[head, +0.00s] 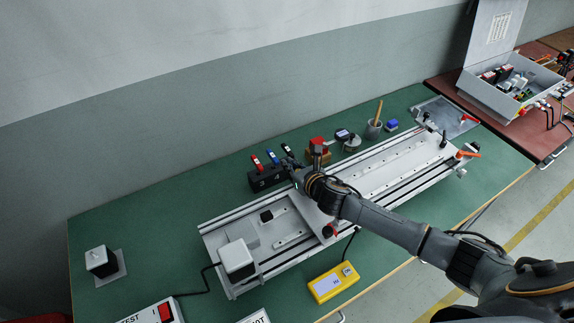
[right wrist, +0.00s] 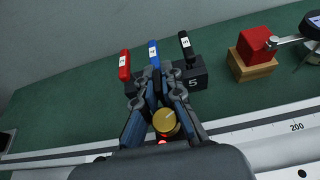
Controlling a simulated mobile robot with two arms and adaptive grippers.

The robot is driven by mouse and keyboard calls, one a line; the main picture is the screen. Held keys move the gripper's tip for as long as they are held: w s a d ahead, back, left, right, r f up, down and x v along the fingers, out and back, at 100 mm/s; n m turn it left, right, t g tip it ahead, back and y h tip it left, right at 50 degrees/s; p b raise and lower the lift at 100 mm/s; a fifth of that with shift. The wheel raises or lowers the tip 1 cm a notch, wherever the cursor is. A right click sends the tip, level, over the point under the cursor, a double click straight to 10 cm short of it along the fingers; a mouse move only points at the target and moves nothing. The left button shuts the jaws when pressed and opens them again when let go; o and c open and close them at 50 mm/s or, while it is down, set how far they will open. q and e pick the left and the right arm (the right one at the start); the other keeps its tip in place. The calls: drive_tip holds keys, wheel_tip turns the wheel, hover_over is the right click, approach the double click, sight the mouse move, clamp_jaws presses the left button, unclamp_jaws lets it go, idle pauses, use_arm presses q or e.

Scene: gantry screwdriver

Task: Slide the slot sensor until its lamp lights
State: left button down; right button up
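I cannot pick out the slot sensor or its lamp for certain. A small black block (head: 266,216) sits on the light plate at the left part of the metal rail unit (head: 395,170). My right gripper (head: 291,168) is over the rail's back edge, close to the black holder, and my arm hides part of the rail. In the right wrist view its fingers (right wrist: 158,82) show in front of the holder; their grip is unclear. A brass-coloured disc (right wrist: 165,121) and a small red spot (right wrist: 162,142) show between the lower finger parts. My left gripper is not in view.
A black holder (head: 264,181) carries red, blue and black levers. Behind the rail stand a red block (head: 317,143) on wood and a grey cup (head: 373,130). A yellow meter (head: 333,283) lies in front. A pale box (head: 237,259) with a cable is at the rail's left end.

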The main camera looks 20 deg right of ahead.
drive_tip(key=o, duration=0.4)
drive_tip(key=shift+d, duration=0.1)
drive_tip(key=shift+o, duration=0.2)
drive_tip(key=shift+s, duration=0.1)
drive_tip(key=v, duration=1.2)
drive_tip(key=shift+r, duration=0.1)
